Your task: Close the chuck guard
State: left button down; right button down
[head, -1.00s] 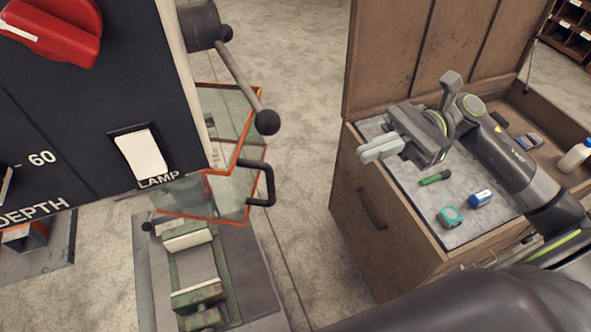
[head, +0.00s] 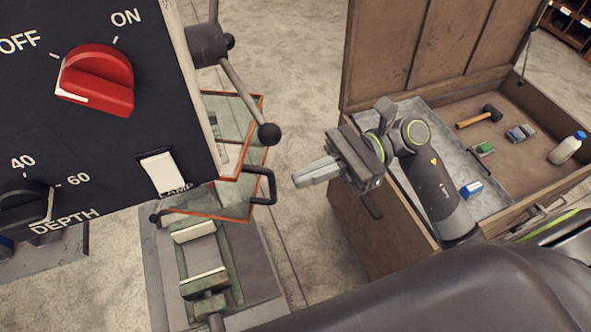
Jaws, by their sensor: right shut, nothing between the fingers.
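The chuck guard (head: 232,207) is a clear panel with an orange-red frame, below and behind the machine's dark control panel. Its black handle (head: 270,186) sticks out on the right side. The machine's front hides part of the guard, so how far it is swung cannot be fully seen. My right gripper (head: 298,178) is shut and empty, pointing left toward the handle with a small gap between them. My left gripper is not in view.
A feed lever with a black ball (head: 269,134) hangs just above the handle. A green vise (head: 207,258) stands on the machine table below. A wooden chest (head: 388,240) with a grey tray, hammer (head: 480,117) and bottle (head: 568,148) is at right. Bare floor lies between.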

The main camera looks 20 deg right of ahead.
jog(key=a+p, duration=0.1)
jog(key=a, duration=0.1)
jog(key=shift+s+a, duration=0.1)
jog(key=shift+a, duration=0.2)
jog(key=shift+f, duration=0.1)
dwell(0.3)
